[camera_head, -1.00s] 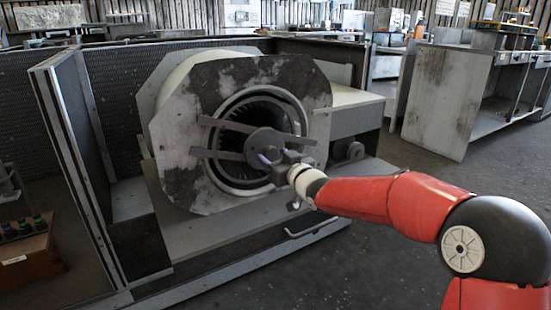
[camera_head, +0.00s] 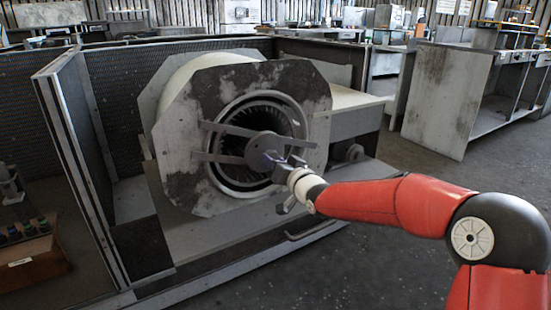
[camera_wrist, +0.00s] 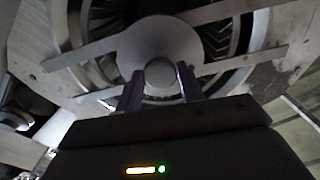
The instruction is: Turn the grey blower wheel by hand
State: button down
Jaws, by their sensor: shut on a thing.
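The blower wheel (camera_head: 262,110) shows as a ring of dark vanes inside the round opening of the blower housing (camera_head: 200,105). Its vanes also show in the wrist view (camera_wrist: 217,38). My gripper (camera_head: 273,157) is at the disc's middle. In the wrist view its two fingers (camera_wrist: 160,78) stand either side of a short round stub (camera_wrist: 160,72) at the hub's centre and are shut on it. The far side of the stub is hidden.
An open metal frame with a tall side panel (camera_head: 75,150) surrounds the housing on the left. A pale ledge (camera_head: 355,98) is on the right. A handle bar (camera_head: 303,232) is on the low front edge. The floor (camera_head: 400,155) to the right is clear.

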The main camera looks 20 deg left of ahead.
jog(key=c, duration=0.9)
grip_release()
jog(key=v, duration=0.7)
jog(key=shift+s+d, duration=0.25)
jog(key=shift+s, duration=0.05)
